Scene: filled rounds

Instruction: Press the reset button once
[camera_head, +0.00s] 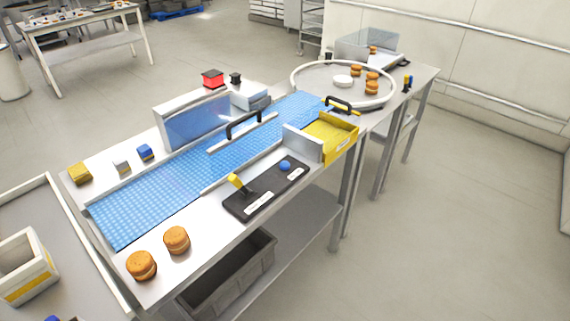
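A black control panel (266,190) lies on the front edge of the steel table. A round blue button (285,165) sits near its right end, with a white label beside it that is too small to read. A yellow lever (237,182) stands near its left end, above another white label. A red block-shaped cap (212,78) shows at the table's back edge; I cannot tell if it is a button. Neither of my grippers is in view, and nothing touches the panel.
A blue belt (150,201) runs along the table past an upright panel and black handles. A yellow tray (331,139) stands right of the control panel. Two brown rounds (177,239) sit at the front left. A ringed turntable (318,84) holds several items at the back.

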